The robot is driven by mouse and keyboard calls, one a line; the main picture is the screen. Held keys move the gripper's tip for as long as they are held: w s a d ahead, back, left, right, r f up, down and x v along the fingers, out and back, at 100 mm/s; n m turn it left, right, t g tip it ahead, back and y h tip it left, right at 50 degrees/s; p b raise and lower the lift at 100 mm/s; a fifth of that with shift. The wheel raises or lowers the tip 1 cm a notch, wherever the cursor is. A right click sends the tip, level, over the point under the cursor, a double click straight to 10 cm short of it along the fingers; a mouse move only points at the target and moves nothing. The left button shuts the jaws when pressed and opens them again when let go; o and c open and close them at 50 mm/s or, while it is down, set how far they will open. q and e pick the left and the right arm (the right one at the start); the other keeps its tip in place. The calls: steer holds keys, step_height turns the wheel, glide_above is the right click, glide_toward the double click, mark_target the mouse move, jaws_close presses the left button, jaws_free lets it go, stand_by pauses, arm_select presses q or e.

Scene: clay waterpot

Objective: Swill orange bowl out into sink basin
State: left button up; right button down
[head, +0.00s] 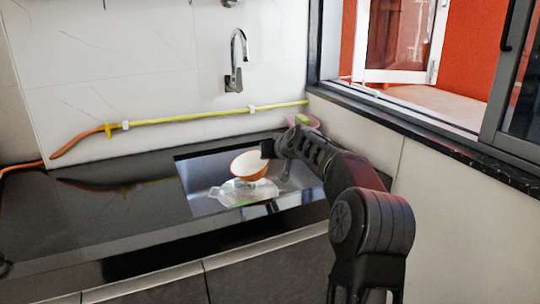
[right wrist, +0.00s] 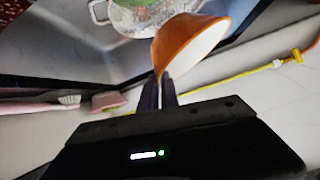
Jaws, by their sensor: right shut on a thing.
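The orange bowl (head: 250,166), orange outside and white inside, is held tilted over the sink basin (head: 199,176), its white inside turned toward the head camera. My right gripper (head: 268,148) is shut on the bowl's rim at its upper right side. In the right wrist view the two dark fingertips (right wrist: 159,92) meet the edge of the bowl (right wrist: 187,47). No liquid can be made out in the bowl. My left gripper is not in view.
A pale, partly see-through vessel with green patterning (head: 240,193) lies in the basin below the bowl. A wall faucet (head: 236,62) is behind the sink. A yellow hose (head: 200,115) runs along the wall. The dark counter (head: 110,215) left is clear.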

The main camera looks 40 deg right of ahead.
steer(key=shift+d+f+m+y, duration=0.25)
steer(key=shift+f+m+y, duration=0.15)
steer(key=shift+y, duration=0.1)
steer(key=shift+m+y, duration=0.6)
step_height(320, 180, up, 5)
steer(key=p, duration=0.4)
steer(key=shift+p, duration=0.35)
steer(key=shift+f, duration=0.1)
